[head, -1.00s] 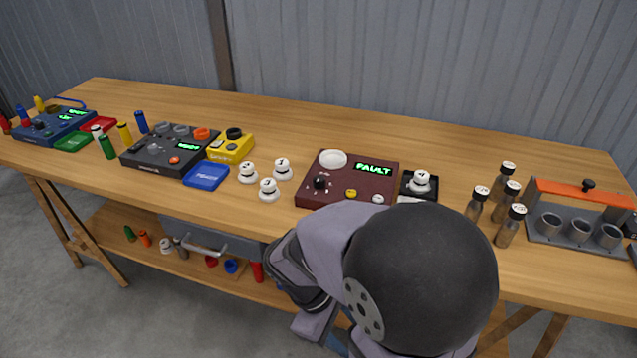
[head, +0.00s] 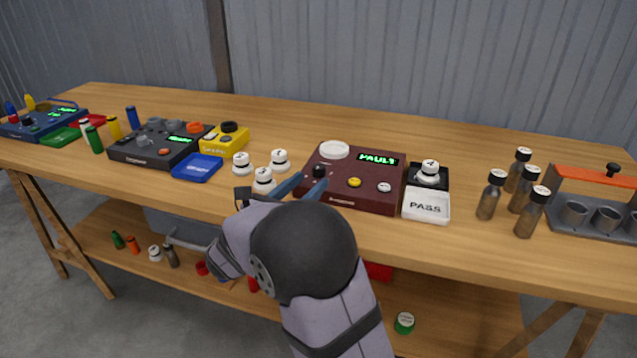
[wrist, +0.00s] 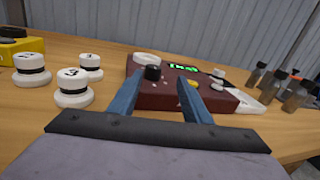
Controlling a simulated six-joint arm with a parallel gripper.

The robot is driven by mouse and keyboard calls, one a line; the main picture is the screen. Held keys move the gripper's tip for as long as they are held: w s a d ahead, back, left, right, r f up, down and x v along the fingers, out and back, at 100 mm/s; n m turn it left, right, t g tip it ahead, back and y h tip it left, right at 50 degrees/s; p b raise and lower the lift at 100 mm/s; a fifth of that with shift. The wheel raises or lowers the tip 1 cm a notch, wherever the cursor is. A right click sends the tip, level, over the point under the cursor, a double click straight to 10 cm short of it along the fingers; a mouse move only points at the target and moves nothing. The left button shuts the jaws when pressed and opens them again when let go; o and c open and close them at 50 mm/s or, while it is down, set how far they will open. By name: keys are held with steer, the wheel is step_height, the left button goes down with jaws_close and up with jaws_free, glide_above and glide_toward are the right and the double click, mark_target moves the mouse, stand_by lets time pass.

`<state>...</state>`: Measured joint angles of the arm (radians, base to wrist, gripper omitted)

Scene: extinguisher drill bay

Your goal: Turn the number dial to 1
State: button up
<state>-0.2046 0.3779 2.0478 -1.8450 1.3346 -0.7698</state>
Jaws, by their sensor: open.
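The number dial (head: 319,171) is a small black knob on the left part of the maroon tester box (head: 392,187). In the wrist view the dial (wrist: 153,73) stands ahead of my gripper, between its two blue fingers and nearer the left one. My gripper (head: 304,186) is open and empty, at the box's front left, with its fingers reaching toward the dial. I cannot tell which number the dial points at. The box's green display (head: 378,159) reads FAULT. A round white pad (head: 333,150), a yellow button (head: 354,182) and a pale button (head: 384,187) are also on the box.
Several white numbered weights (head: 263,179) stand close left of my gripper. A PASS tray (head: 427,206) and a black tray with a white weight (head: 429,172) adjoin the box's right side. Brown bottles (head: 488,196) stand farther right. The table behind the box is clear.

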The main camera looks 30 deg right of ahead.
mark_target(315, 171)
steer(key=shift+w+a, duration=0.15)
steer(key=shift+w, duration=0.5)
steer(key=shift+x, duration=3.7)
steer(key=shift+c, duration=0.6)
steer(key=c, duration=0.9)
